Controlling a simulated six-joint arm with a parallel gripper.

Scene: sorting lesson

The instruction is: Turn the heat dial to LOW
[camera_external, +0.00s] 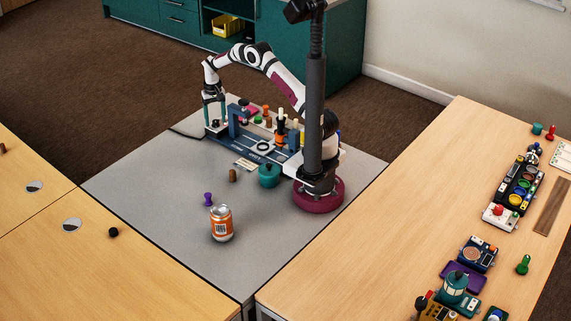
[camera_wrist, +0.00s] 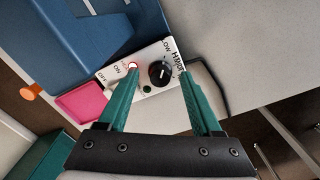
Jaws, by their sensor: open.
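The heat dial (camera_wrist: 160,73) is a round black knob with a white mark, set on a white panel (camera_wrist: 150,92). LOW and HIGH are printed beside the dial; which one the mark points at is too small to tell. OFF and ON stand farther left on the panel, near a small red-and-white part (camera_wrist: 133,66). My gripper (camera_wrist: 158,74) is open, its green fingers on either side of the dial, with no visible hold on it. In the external view my gripper (camera_external: 214,119) points down over the far left of the grey table; the dial is hardly visible there.
A blue fixture (camera_wrist: 85,40) stands close beside the panel, with a pink block (camera_wrist: 82,103) near it. A teal pot (camera_external: 269,175), an orange can (camera_external: 221,223) and a purple piece (camera_external: 208,199) stand on the grey table (camera_external: 150,220). Its front left is clear.

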